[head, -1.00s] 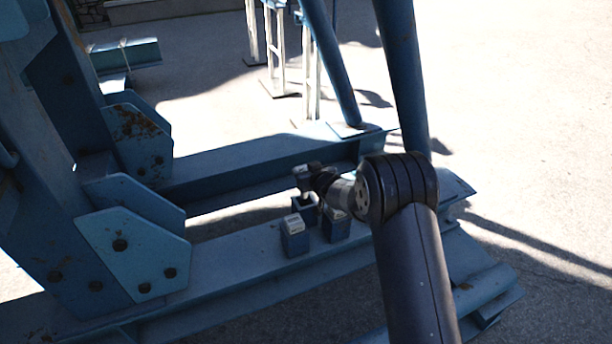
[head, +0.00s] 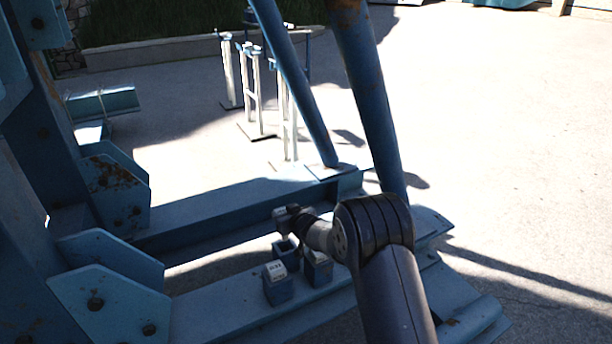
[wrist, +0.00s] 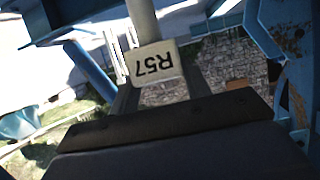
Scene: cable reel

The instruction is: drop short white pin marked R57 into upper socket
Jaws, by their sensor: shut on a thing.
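The short white pin marked R57 (wrist: 155,63) fills the middle of the wrist view, its label upside down and its pale shaft running to the top edge. My gripper (wrist: 160,92) is shut on it. In the head view my gripper (head: 287,216) is small and dark, just above an open-topped blue box (head: 287,254). I cannot tell which thing is the upper socket.
Slanted blue tubes (head: 368,100) rise behind my arm. White-posted stands (head: 253,95) are farther back. Open pavement (head: 500,130) lies right.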

